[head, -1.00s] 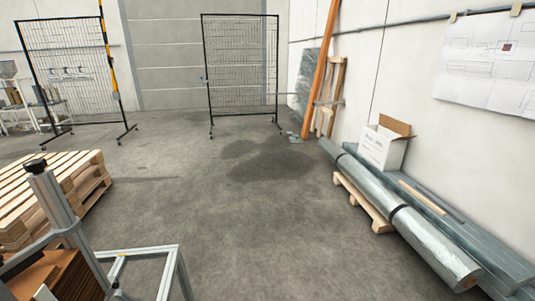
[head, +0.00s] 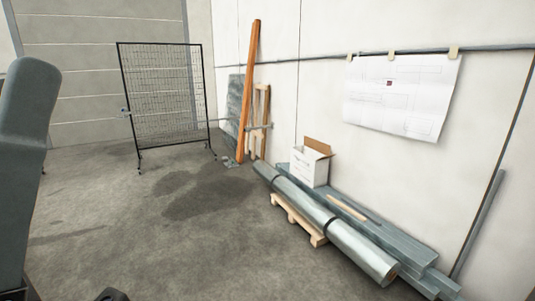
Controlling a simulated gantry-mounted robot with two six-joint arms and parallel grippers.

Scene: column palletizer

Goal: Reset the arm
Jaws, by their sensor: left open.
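A large grey-blue link of my left arm stands along the left edge of the head view. A small dark part of my left gripper (head: 112,295) shows at the bottom edge, left of the middle. Most of that gripper is cut off by the frame. It is open, and I see nothing held in it. My right gripper is not in view.
A black mesh panel (head: 165,95) stands at the back. Along the right wall lie a wrapped roll (head: 330,225) on a pallet (head: 297,222) and a white open box (head: 311,168). An orange beam (head: 248,90) leans there. The middle floor is clear.

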